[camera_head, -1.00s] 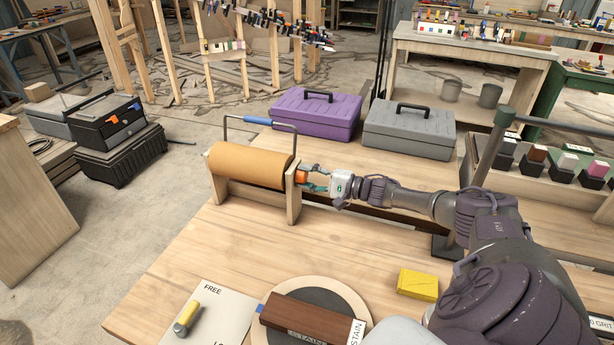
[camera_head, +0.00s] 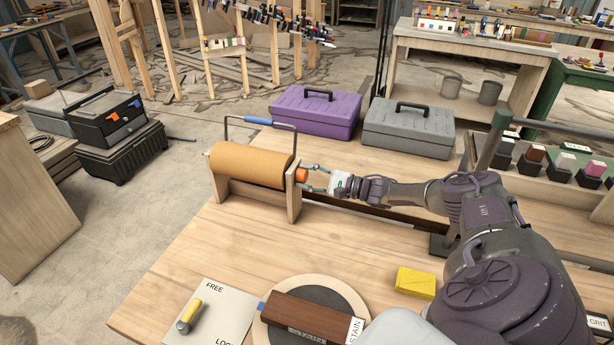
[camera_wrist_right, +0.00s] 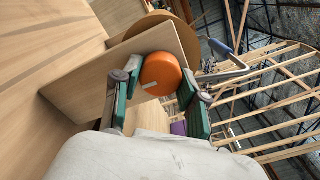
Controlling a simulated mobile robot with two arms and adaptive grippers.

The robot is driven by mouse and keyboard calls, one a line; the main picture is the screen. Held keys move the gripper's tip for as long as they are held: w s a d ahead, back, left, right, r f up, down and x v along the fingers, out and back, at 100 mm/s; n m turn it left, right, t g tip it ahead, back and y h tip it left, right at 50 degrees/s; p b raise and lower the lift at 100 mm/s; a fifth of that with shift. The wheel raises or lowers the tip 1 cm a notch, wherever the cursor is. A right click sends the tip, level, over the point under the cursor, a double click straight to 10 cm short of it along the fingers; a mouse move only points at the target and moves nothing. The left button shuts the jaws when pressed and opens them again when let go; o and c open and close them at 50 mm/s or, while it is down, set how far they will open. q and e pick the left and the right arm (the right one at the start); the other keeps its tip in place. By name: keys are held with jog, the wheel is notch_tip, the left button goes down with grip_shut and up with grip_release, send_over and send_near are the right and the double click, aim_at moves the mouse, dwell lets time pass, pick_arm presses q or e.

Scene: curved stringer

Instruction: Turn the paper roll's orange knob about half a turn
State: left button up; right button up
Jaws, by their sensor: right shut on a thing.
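The brown paper roll (camera_head: 250,165) lies across a wooden stand (camera_head: 293,203) on the workbench. Its orange knob (camera_head: 302,174) sticks out of the stand's right end. My right gripper (camera_head: 311,178) comes at the knob from the right and is shut on it. In the right wrist view the orange knob (camera_wrist_right: 161,74) sits between the two green-padded fingers, with a small pale mark on its face. The stand's end board (camera_wrist_right: 122,82) is right behind the knob. My left gripper is not in view.
A metal bar with a blue grip (camera_head: 262,121) rises behind the roll. A purple toolbox (camera_head: 315,112) and a grey toolbox (camera_head: 409,129) stand behind. A yellow block (camera_head: 416,283), a brown wood block (camera_head: 312,320) on a round pad, and a labelled board (camera_head: 213,312) lie in front.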

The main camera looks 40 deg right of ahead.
jog(key=shift+f, duration=0.1)
jog(key=o, duration=1.1)
jog(key=shift+o, duration=0.2)
jog(key=v, duration=1.2)
